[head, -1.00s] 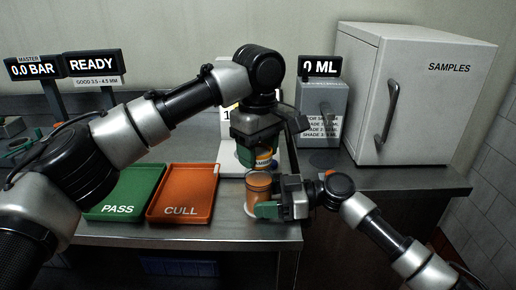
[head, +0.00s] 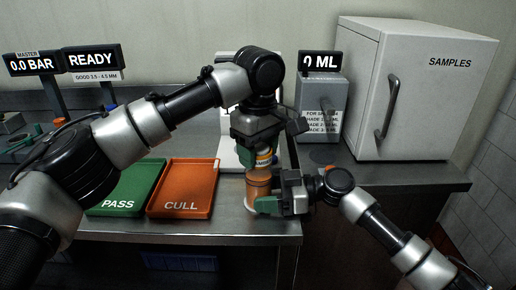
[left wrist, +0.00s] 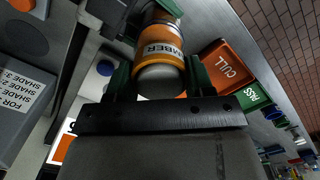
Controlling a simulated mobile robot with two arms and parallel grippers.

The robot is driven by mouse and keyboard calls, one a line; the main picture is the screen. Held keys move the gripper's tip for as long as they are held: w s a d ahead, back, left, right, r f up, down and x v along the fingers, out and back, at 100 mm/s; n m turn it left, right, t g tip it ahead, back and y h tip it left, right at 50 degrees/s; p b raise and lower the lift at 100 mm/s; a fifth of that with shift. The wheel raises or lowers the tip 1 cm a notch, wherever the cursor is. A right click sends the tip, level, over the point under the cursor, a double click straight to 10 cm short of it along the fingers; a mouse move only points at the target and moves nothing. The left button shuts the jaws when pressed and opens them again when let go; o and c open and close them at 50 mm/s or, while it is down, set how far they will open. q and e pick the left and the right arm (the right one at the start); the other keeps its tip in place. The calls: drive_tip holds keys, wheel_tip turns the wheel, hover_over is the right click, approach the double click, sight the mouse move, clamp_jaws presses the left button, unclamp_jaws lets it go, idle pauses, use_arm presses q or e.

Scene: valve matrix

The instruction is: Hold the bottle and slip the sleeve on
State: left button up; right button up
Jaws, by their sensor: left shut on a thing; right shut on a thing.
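The bottle and the sleeve are nearly in line and very close. I cannot tell whether the bottle's lower end is inside the sleeve.
The green PASS tray (head: 126,205) and the orange CULL tray (head: 182,208) lie to the left. A grey box with a 0 ML display (head: 320,66) stands behind. The white SAMPLES cabinet (head: 424,90) is at the right. The bench's front edge (head: 200,238) is close.

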use_arm(q)
drive_tip(key=shift+f, duration=0.1)
drive_tip(key=o, duration=1)
wheel_tip(320, 180, up, 12)
use_arm(e)
drive_tip(key=o, duration=0.8)
